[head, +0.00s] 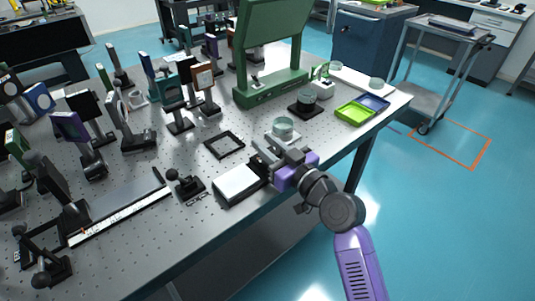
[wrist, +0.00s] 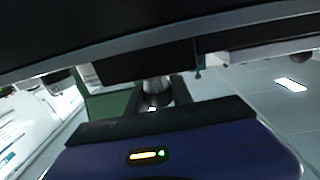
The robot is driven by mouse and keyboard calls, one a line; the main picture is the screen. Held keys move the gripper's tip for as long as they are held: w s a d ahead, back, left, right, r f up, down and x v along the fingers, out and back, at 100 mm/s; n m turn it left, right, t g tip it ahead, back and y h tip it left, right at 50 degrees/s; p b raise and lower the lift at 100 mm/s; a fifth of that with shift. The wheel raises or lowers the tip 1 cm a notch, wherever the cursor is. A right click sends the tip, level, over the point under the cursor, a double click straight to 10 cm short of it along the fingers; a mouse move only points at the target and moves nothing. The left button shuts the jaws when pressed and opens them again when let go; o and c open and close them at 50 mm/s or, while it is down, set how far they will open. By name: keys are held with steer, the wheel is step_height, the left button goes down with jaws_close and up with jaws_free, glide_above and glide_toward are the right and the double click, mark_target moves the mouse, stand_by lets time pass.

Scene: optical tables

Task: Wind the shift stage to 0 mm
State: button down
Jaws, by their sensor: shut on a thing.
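My gripper (head: 270,150) is at the front right edge of the optical table, with its purple wrist behind it. In the wrist view its dark fingers are shut on a small pale metal knob (wrist: 153,87). What the knob belongs to is mostly hidden in both views. A pale teal round piece (head: 283,126) stands just beyond the fingers. A long dark rail with a white scale strip (head: 120,215) lies at the left front; a small red mark shows near its left end. I cannot tell for sure which unit is the shift stage, and no reading is legible.
A white-topped black box (head: 238,182) sits close left of my gripper. A black ball-topped bracket (head: 186,184) and a black square frame (head: 224,144) lie further left. A green stand (head: 270,88) and a lime tray (head: 354,114) are behind. Mounted optics crowd the left.

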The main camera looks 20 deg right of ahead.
steer(key=shift+s+a+f+n+g+y+b, duration=0.15)
steer(key=shift+n+g+y+b, duration=0.3)
steer(key=shift+n+y+b, duration=0.95)
steer(key=shift+w+a+f+n+g+y+b, duration=0.15)
steer(key=shift+g+y+b, duration=0.5)
steer(key=shift+b, duration=1.55)
steer(key=y+b, duration=0.1)
steer(key=n+g+y+b, duration=0.2)
steer(key=shift+s+a+r+n+y+b, duration=0.1)
steer(key=shift+s+a+n+y+b, duration=0.15)
steer(key=shift+s+a+b, duration=0.1)
steer(key=shift+s+a+r+n+g+y+b, duration=0.1)
steer(key=shift+n+g+y+b, duration=0.3)
steer(key=shift+g+y, duration=0.1)
steer(key=c, duration=1.1)
jaws_free()
steer(key=shift+r, duration=0.1)
